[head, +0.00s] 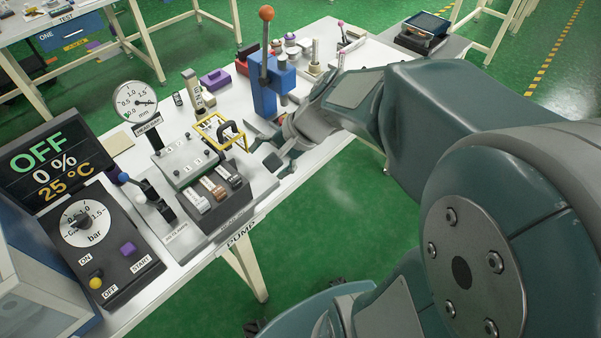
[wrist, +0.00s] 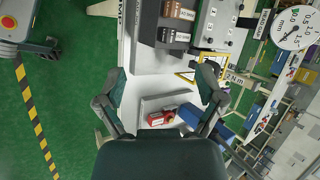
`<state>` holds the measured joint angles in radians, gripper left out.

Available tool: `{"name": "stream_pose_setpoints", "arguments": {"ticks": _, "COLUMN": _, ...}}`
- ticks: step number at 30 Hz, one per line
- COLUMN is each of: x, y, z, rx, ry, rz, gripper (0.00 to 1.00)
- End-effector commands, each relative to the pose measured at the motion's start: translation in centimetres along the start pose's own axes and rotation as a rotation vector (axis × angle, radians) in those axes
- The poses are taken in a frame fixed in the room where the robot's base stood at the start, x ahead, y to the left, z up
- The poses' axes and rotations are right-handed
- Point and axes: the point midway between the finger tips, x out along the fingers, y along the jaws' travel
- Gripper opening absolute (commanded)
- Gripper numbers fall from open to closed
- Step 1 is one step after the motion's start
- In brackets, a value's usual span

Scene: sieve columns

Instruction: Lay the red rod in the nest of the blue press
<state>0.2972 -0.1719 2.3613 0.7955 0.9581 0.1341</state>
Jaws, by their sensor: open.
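The blue press (head: 263,92) stands on the white bench in the head view, with an upright lever topped by an orange ball. Its nest is largely hidden by my arm and gripper. My gripper (head: 270,150) is open and empty near the bench's front edge, on the near side of the press. In the wrist view my gripper (wrist: 163,97) has its two fingers spread wide. A red piece (wrist: 160,118) lies beyond and between the fingers beside a grey block; I cannot tell whether it is the red rod. Part of a blue body (wrist: 190,115) shows beside it.
A control box (head: 192,160) with a yellow frame and a row of switches (head: 220,187) stand left of my gripper. A dial gauge (head: 135,100) rises behind them. A red bin (head: 243,62) and purple block (head: 215,79) lie farther back. Green floor is open in front.

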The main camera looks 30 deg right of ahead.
Motion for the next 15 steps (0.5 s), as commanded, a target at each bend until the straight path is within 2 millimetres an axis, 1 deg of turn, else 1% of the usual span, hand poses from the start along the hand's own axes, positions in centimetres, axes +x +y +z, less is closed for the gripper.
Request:
{"name": "stream_pose_setpoints", "arguments": {"ticks": 1, "x": -0.8, "y": 0.2, "z": 1.6, "rx": -0.117, "ry": 0.030, "rz": 0.042, "gripper": 0.88}}
{"name": "stream_pose_setpoints", "arguments": {"ticks": 3, "x": -1.9, "y": 0.9, "z": 3.1, "rx": -0.269, "ry": 0.073, "rz": 0.107, "gripper": 0.88}}
{"name": "stream_pose_setpoints", "arguments": {"ticks": 6, "x": -3.5, "y": 1.9, "z": 4.8, "rx": -0.481, "ry": 0.144, "rz": 0.197, "gripper": 0.88}}
{"name": "stream_pose_setpoints", "arguments": {"ticks": 9, "x": -5.3, "y": 2.9, "z": 6.1, "rx": -0.684, "ry": 0.224, "rz": 0.282, "gripper": 0.88}}
{"name": "stream_pose_setpoints", "arguments": {"ticks": 12, "x": -7.0, "y": 3.7, "z": 6.8, "rx": -0.850, "ry": 0.302, "rz": 0.353, "gripper": 0.88}}
{"name": "stream_pose_setpoints", "arguments": {"ticks": 15, "x": -8.2, "y": 4.1, "z": 7.1, "rx": -0.961, "ry": 0.361, "rz": 0.402, "gripper": 0.88}}
